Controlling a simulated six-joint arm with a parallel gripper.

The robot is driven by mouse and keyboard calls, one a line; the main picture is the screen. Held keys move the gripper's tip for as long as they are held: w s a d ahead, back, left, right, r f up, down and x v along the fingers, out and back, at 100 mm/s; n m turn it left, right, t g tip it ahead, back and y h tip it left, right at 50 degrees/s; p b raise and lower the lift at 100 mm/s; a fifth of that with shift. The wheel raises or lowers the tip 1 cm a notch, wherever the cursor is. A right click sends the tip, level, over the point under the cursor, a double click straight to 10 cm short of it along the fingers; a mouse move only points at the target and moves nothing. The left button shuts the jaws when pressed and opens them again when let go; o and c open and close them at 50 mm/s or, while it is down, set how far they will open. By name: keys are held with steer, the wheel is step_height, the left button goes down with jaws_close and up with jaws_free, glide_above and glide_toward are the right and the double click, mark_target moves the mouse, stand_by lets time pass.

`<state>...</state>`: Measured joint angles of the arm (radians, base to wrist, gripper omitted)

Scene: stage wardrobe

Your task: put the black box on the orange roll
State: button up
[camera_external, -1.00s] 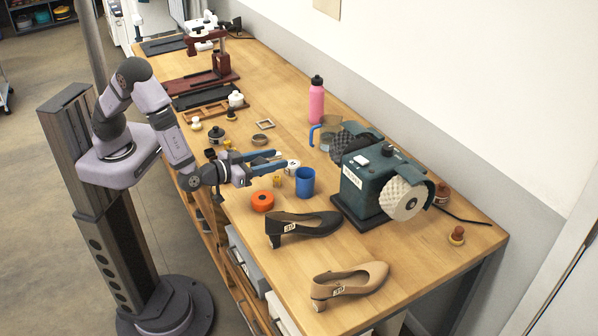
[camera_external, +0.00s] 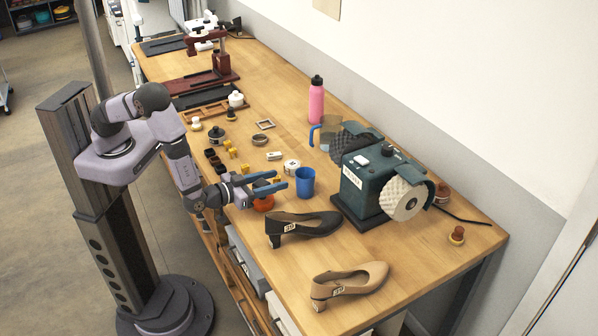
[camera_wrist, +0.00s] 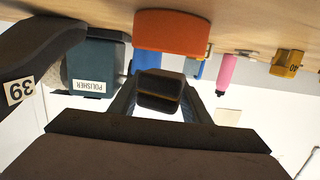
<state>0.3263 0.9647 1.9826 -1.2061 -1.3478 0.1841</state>
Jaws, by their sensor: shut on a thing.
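The orange roll (camera_external: 264,204) sits on the table near its front edge, partly hidden by my gripper in the external view. It also shows at the top of the upside-down wrist view (camera_wrist: 172,32). My gripper (camera_external: 277,181) is over the roll in the external view. In the wrist view, my gripper is shut on a small black box (camera_wrist: 158,90), held between the two fingers. The box appears clear of the roll, with a gap between them. I cannot make out the held box in the external view.
A blue cup (camera_external: 305,182) stands just right of my fingertips. A black shoe (camera_external: 305,223) and a beige shoe (camera_external: 350,283) lie nearer the front. The green polisher (camera_external: 368,180) stands to the right. Small dark blocks (camera_external: 212,156) and yellow pieces (camera_external: 229,147) lie to the left.

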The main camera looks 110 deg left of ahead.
steer(key=shift+f, duration=0.95)
steer(key=shift+f, duration=0.1)
steer(key=o, duration=1)
steer(key=shift+o, duration=0.2)
steer(key=shift+r, duration=0.25)
steer(key=b+v, duration=0.1)
steer(key=v, duration=0.4)
steer(key=b+v, duration=0.1)
steer(key=v, duration=0.4)
steer(key=shift+d+f, duration=0.2)
steer(key=shift+b+v, duration=0.35)
steer(key=shift+v, duration=0.55)
steer(key=shift+a, duration=0.1)
